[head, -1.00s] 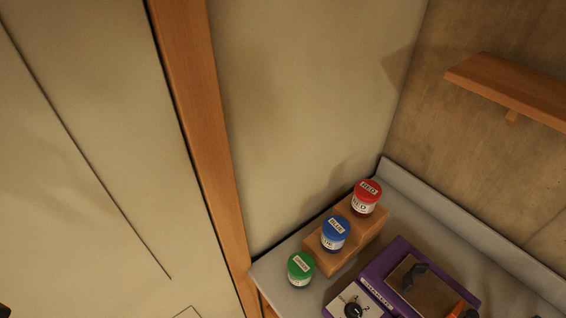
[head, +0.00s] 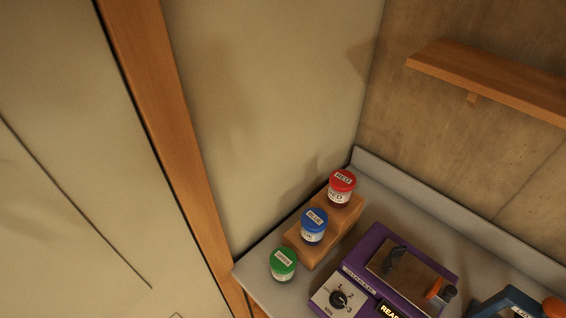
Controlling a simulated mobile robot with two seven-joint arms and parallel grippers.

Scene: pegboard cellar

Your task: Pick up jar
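Three small jars stand near the left corner of a grey counter. The jar with the red lid (head: 341,188) is at the back on a wooden stepped block (head: 347,220). The jar with the blue lid (head: 314,227) stands in the middle on the same block. The jar with the green lid (head: 283,264) is at the front, and I cannot tell if it rests on the block or the counter. Each lid carries a label. Neither of my grippers is in view.
A purple shaker machine (head: 372,262) with a dial and dark clamps stands right of the jars on the grey counter (head: 395,190). A blue and orange device (head: 510,303) is cut off at lower right. A wooden shelf (head: 490,82) hangs above. A wooden post (head: 165,130) rises at left.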

